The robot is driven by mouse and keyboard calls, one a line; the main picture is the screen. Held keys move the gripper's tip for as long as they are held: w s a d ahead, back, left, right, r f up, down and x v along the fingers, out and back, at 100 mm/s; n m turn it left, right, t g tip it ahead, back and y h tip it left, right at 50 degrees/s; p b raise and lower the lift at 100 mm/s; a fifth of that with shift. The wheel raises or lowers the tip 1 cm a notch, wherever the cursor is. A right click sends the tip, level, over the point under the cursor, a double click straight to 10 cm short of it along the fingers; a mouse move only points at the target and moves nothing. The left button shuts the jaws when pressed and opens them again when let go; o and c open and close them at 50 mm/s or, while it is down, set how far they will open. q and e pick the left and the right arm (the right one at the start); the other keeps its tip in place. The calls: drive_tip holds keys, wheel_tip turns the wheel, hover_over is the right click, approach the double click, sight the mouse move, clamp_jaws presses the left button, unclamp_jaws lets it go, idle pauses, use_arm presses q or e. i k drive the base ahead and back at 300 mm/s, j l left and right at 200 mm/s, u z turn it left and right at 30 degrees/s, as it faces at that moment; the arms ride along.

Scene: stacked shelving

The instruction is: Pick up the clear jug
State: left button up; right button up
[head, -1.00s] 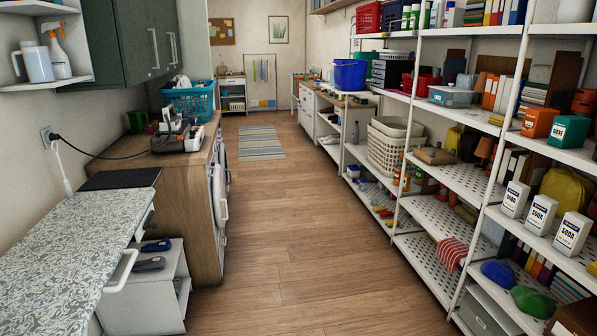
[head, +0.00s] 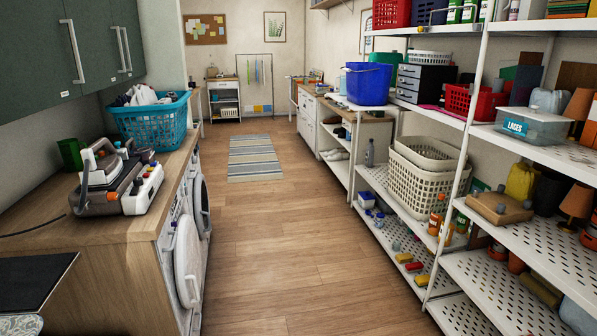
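A pale, see-through container (head: 549,101) that may be the clear jug stands on the right-hand shelving, behind the clear LACES box (head: 535,125). Its lower part is hidden by the box, and I cannot tell for sure that it is a jug. Neither of my grippers shows in the head view.
The wood floor (head: 285,235) is open down the aisle to a striped rug (head: 256,158). A counter (head: 120,215) with a teal basket (head: 152,122) and washing machines lines the left. White perforated shelves (head: 555,255) line the right.

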sight(342, 88)
drive_tip(key=i, duration=8.95)
drive_tip(key=i+z, duration=0.15)
drive_tip(key=i, duration=0.45)
drive_tip(key=i+j+z, duration=0.15)
drive_tip(key=i, duration=0.45)
drive_tip(key=i+j+z, duration=0.15)
drive_tip(key=i, duration=0.4)
drive_tip(key=j, duration=0.1)
